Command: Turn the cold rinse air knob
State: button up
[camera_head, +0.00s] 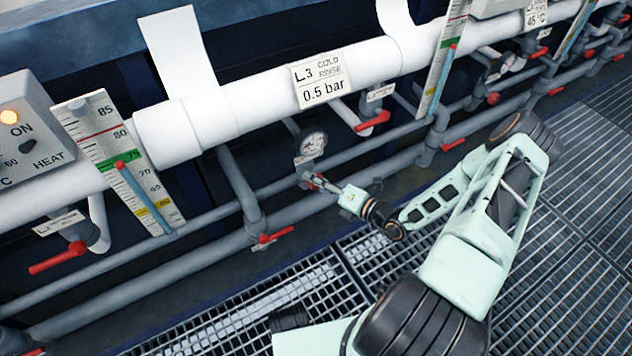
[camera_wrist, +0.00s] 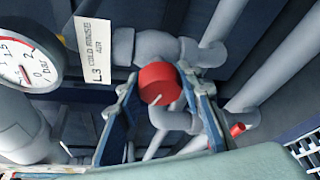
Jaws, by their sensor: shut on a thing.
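The cold rinse air knob (camera_wrist: 158,84) is a round red knob on a grey pipe valve in the middle of the wrist view. A white tag (camera_wrist: 95,50) reading "L3 COLD RINSE AIR" hangs beside it. My gripper (camera_wrist: 160,82) has one finger on each side of the knob and is shut on it. In the head view my gripper (camera_head: 319,183) reaches the pipework just below a round pressure gauge (camera_head: 312,143), and the knob is mostly hidden by the fingers. The gauge (camera_wrist: 27,60) also shows at the left of the wrist view.
A large sign (camera_head: 321,80) reads "L3 COLD RINSE 0.5 bar" on the white pipe above. Red valve handles sit nearby, at lower left (camera_head: 270,238) and upper right (camera_head: 373,121) of my gripper. Grey pipes run close around it. Metal grating (camera_head: 310,290) covers the floor.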

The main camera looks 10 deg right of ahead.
jog(key=shift+m+y, duration=0.3)
jog(key=shift+m, duration=0.1)
jog(key=o, duration=1.2)
jog(key=shift+c, duration=0.2)
jog(key=v, duration=1.2)
jog(key=shift+a, duration=0.1)
